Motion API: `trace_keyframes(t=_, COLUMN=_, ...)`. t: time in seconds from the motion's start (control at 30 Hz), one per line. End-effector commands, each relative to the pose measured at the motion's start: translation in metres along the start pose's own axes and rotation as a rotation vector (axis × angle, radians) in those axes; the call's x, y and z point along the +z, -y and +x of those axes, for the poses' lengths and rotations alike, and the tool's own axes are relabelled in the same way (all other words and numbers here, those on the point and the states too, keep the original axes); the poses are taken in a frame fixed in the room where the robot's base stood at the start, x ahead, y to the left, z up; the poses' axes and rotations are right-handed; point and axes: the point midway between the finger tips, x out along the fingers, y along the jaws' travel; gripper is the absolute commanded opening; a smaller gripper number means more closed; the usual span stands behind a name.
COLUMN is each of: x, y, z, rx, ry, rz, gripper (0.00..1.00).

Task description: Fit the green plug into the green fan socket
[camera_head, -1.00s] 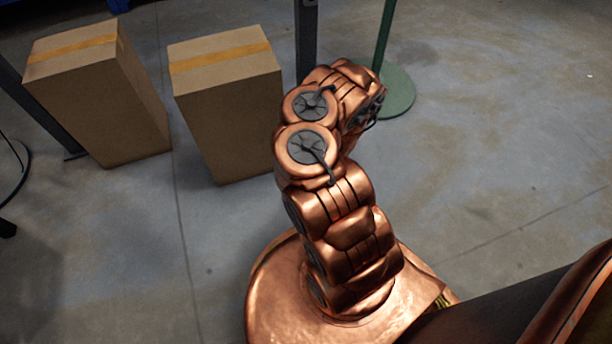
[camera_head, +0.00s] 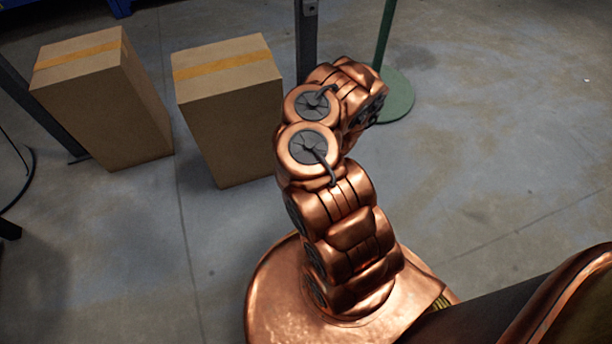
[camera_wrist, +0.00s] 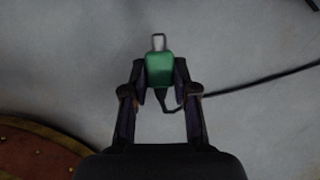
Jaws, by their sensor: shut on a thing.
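In the wrist view my gripper (camera_wrist: 160,88) is shut on the green plug (camera_wrist: 159,69), with a finger on each side of it. The plug's grey metal tip (camera_wrist: 158,41) points away from the gripper, toward the top of the picture. A black cable (camera_wrist: 250,83) trails from the plug's lower end, loops below it and runs off to the right. In the head view my arm hides the gripper and plug. A green fan socket shows in neither view.
Two cardboard boxes (camera_head: 109,108) and (camera_head: 230,125) stand on the floor left of my arm. A green post with a round green base (camera_head: 393,97) stands behind the arm. A dark post (camera_head: 306,40) rises beside it. The floor on the right (camera_head: 500,150) is clear.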

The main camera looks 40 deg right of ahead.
Motion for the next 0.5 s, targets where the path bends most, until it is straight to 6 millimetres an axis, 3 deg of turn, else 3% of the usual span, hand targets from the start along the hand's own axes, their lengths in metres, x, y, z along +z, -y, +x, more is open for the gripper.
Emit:
trace_keyframes(t=0.03, x=0.006, y=0.002, z=-0.013, rx=-0.004, ry=0.001, rz=0.007, gripper=0.00)
trace_keyframes(t=0.5, x=0.034, y=0.020, z=-0.070, rx=-0.033, ry=-0.001, rz=0.081, gripper=0.00)
